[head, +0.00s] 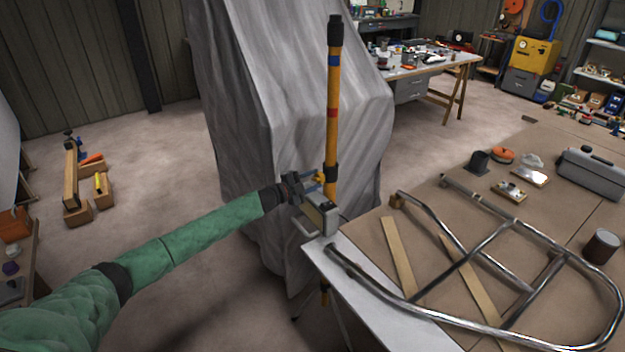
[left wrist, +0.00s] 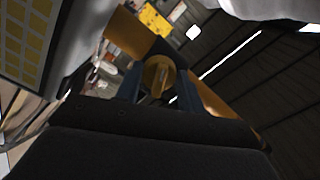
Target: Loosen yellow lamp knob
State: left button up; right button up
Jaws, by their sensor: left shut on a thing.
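The yellow lamp knob (head: 320,177) sits on the side of an upright yellow pole lamp (head: 333,120) with a black top and red and blue bands. My left gripper (head: 312,181) reaches it from the left and is shut on the knob. In the left wrist view the knob (left wrist: 158,76) shows between the two blue fingers (left wrist: 157,86). The pole stands at the table corner, by a small grey box-like clamp (head: 318,214). My right gripper is not in view.
A draped grey sheet (head: 285,100) hangs over something tall just behind the lamp. A tube frame (head: 470,225) and wooden strips lie on the brown-topped table (head: 520,160) to the right.

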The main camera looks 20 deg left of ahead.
pick_arm(q)
jog(key=shift+n, duration=0.3)
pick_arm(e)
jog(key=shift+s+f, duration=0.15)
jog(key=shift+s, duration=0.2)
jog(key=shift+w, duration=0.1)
pick_arm(q)
jog(key=o, duration=0.9)
jog(key=shift+a, duration=0.1)
jog(key=shift+o, duration=0.2)
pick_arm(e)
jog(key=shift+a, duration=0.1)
pick_arm(q)
jog(key=shift+s+f, duration=0.1)
